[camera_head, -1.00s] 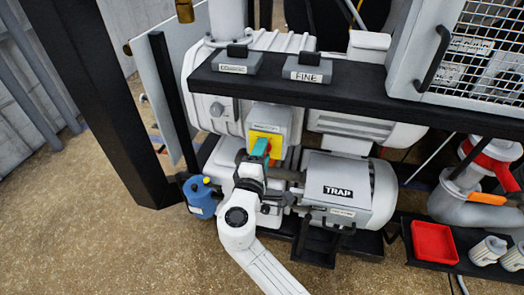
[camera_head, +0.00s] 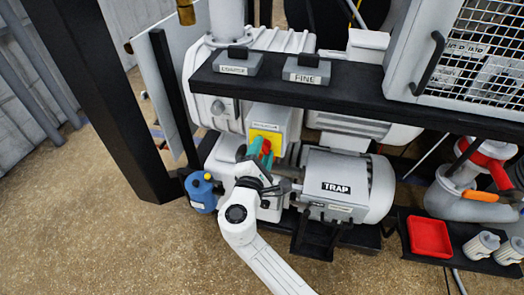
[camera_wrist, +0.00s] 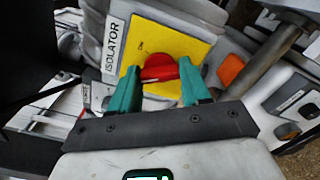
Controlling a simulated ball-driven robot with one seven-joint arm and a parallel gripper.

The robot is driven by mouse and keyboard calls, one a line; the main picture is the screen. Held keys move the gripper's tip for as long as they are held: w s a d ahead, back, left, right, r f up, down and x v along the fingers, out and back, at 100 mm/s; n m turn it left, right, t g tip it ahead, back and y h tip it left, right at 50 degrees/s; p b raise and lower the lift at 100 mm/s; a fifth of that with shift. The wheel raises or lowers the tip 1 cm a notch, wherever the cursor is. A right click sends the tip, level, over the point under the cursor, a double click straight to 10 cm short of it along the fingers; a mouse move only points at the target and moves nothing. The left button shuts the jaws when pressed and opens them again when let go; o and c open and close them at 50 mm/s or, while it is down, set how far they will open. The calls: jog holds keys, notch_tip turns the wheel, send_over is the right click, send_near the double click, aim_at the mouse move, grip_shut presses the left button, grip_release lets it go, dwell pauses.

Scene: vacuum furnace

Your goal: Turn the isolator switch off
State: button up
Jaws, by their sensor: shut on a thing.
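The isolator switch is a grey box with a yellow plate (camera_wrist: 188,38) and a red knob (camera_wrist: 160,69). A label reading ISOLATOR (camera_wrist: 113,45) is beside the plate in the wrist view. In the head view the yellow plate (camera_head: 262,137) is on the box below the black shelf. My gripper (camera_wrist: 158,82) has teal fingers on both sides of the red knob and is shut on it. In the head view my gripper (camera_head: 264,152) reaches the switch from below, and the red knob shows between its fingers.
A grey TRAP cylinder (camera_head: 345,186) is close to the right of my gripper. The black shelf (camera_head: 330,95) with labelled blocks runs above. A red tray (camera_head: 430,238) is at the lower right. An orange block (camera_wrist: 231,68) shows in the wrist view.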

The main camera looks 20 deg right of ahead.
jog(key=o, duration=1.1)
jog(key=shift+c, duration=0.2)
jog(key=v, duration=1.1)
jog(key=shift+b, duration=0.45)
jog(key=shift+w, duration=0.1)
jog(key=s+d+f+m+g+y, duration=0.3)
jog(key=s+d+f+m+g, duration=0.6)
jog(key=s+d+f+m, duration=0.4)
jog(key=s+f+m+g+y, duration=0.1)
jog(key=s+m+g+y, duration=0.1)
jog(key=s, duration=0.6)
jog(key=s+d+f+m+g+y, duration=0.1)
jog(key=s+f+m+g+y, duration=0.1)
jog(key=s+y, duration=0.3)
jog(key=s, duration=0.4)
jog(key=shift+s+d+g, duration=0.2)
jog(key=shift+d+g, duration=0.05)
jog(key=shift+g, duration=0.05)
